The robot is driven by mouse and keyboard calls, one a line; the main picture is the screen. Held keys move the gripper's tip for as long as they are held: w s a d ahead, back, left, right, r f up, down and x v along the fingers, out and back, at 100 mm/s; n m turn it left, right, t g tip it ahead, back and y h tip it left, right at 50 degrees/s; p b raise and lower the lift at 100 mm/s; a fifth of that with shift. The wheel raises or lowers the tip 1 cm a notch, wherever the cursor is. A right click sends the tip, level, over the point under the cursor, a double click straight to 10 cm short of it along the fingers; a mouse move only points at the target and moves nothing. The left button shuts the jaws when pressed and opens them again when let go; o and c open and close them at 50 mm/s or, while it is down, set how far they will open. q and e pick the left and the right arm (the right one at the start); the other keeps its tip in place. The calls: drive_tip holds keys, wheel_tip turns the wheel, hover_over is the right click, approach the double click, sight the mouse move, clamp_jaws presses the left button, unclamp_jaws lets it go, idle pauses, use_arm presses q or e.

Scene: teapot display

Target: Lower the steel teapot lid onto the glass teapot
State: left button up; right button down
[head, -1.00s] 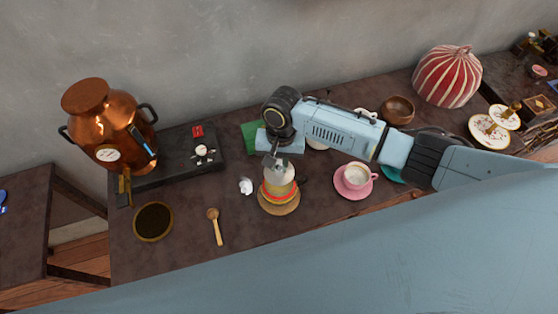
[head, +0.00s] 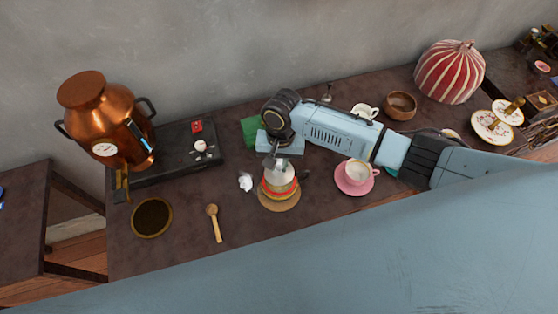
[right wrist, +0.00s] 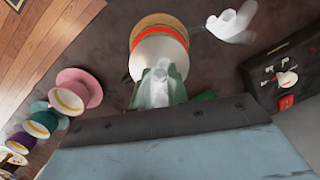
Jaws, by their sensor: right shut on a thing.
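My right gripper (head: 273,163) is above the glass teapot, fingers pointing down, shut on the steel lid (head: 281,172). The lid is a pale grey disc; in the right wrist view the lid (right wrist: 160,57) lies just beyond the fingertips (right wrist: 159,76). The glass teapot (head: 279,191) shows an orange-red band and stands on a round tan mat (head: 278,205). The lid overlaps the teapot's top in both views. I cannot tell whether it touches the rim. The fingers and lid hide the opening. My left gripper is not in view.
A small white object (head: 245,181) stands close left of the teapot. A wooden spoon (head: 214,224) lies at front left. A pink cup and saucer (head: 353,188) stand to the right. A copper urn (head: 100,122) stands at far left. Bare table lies in front.

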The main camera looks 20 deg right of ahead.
idle(0.5)
drive_tip(key=shift+p, duration=0.55)
drive_tip(key=shift+f, duration=0.25)
drive_tip(key=shift+f+b, duration=0.6)
drive_tip(key=shift+f, duration=0.3)
drive_tip(key=shift+p, duration=0.45)
drive_tip(key=shift+f, duration=0.3)
idle(0.3)
